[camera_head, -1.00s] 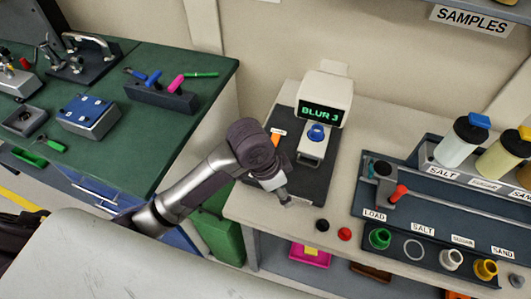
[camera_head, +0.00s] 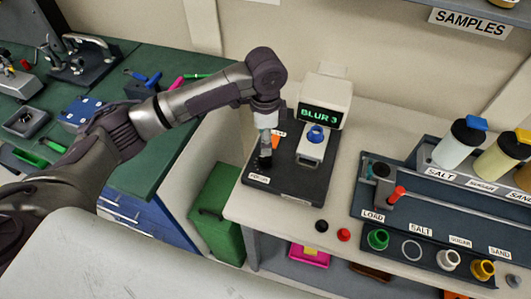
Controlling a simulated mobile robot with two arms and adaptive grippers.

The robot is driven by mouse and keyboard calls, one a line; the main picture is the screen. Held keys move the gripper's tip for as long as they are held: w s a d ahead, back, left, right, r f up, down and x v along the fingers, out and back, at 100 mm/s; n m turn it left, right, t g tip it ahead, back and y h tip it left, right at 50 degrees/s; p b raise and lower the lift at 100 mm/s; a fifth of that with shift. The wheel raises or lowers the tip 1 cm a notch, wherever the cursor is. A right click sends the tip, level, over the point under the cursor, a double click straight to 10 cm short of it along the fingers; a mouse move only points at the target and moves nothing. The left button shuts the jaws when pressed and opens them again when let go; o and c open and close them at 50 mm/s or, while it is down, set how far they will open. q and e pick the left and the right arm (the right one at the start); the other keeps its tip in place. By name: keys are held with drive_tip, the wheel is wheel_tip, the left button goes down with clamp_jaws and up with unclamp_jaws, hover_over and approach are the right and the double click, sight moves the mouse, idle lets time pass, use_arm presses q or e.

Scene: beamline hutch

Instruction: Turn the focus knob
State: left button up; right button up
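The microscope-like device (camera_head: 326,95) stands on a dark base plate (camera_head: 300,180) on the pale bench, and its green screen (camera_head: 319,116) reads "BLUR 3". The dark focus knob (camera_head: 265,162) is at the left side of the base, behind a small label that seems to read "FOCUS" (camera_head: 258,178). My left gripper (camera_head: 266,145) points down right at the top of the knob. Its fingers are small and partly merge with the knob, so I cannot tell whether they touch or grip it. My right gripper is not in view.
A blue ring piece (camera_head: 316,133) sits on the device's stage. Black (camera_head: 322,226) and red (camera_head: 344,235) buttons are at the bench front. The sample rack (camera_head: 440,205) stands at the right.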

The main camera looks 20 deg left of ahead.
sight(266, 157)
use_arm(q)
wheel_tip(266, 157, down, 8)
drive_tip(key=shift+f+p, duration=0.1)
drive_tip(key=shift+p, duration=0.45)
drive_tip(key=shift+c, duration=0.2)
drive_tip(key=c, duration=1.1)
